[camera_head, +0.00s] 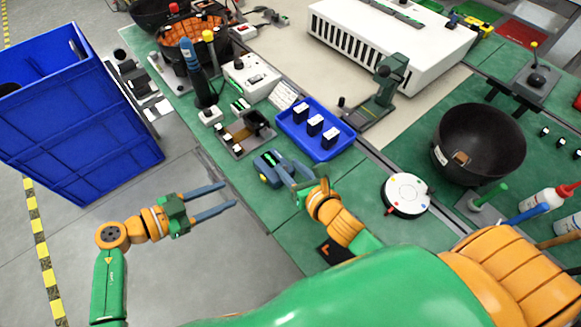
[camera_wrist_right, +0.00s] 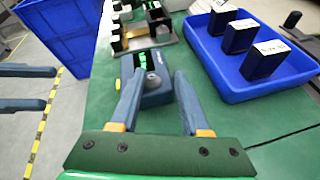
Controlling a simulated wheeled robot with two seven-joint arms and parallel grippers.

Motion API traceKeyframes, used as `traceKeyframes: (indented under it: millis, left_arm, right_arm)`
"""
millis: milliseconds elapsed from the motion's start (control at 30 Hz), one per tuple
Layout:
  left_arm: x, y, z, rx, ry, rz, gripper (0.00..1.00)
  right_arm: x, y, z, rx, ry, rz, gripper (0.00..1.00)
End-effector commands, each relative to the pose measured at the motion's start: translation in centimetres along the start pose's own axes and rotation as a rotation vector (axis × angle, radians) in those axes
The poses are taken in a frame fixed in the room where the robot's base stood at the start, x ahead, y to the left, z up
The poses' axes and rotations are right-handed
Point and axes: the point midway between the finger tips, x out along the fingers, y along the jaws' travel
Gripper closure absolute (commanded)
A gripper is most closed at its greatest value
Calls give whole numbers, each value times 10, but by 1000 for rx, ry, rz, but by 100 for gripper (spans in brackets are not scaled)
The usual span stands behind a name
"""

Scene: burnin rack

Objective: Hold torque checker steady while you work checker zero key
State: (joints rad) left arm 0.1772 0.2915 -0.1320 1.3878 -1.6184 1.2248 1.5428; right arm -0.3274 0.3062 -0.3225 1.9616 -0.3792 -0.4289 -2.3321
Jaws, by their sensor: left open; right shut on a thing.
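The torque checker is a small blue-grey device (camera_head: 267,166) with a green display, lying near the front edge of the green bench mat. A small yellow part, perhaps its zero key (camera_head: 263,178), shows on its near left side; it also shows in the right wrist view (camera_wrist_right: 118,84). My right gripper (camera_head: 292,173) is shut on the checker's body (camera_wrist_right: 155,97), with one finger along each side. My left gripper (camera_head: 229,194) is open and empty, left of the checker and apart from it, beyond the bench edge. Its fingers also show in the right wrist view.
A blue tray (camera_head: 286,124) with black boxes stands just behind the checker. A fixture (camera_head: 243,133) stands back left. A round white disc (camera_head: 407,196) and a dark bowl (camera_head: 478,144) are to the right. A blue crate (camera_head: 75,120) stands left on the floor.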

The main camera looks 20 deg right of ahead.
Motion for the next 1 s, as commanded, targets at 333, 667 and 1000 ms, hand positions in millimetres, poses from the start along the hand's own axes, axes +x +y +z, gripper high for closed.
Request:
traceKeyframes:
  millis: [333,667,1000]
  left_arm:
    - [0,0,0,0,0,0,50]
    - [-18,-7,-18,500,-127,72,100]
    - [-48,0,-39,1426,-318,313,100]
  right_arm:
    - [0,0,-1,1,3,-1,100]
    - [0,0,-1,1,4,-1,100]
    - [0,0,-2,1,4,-1,100]
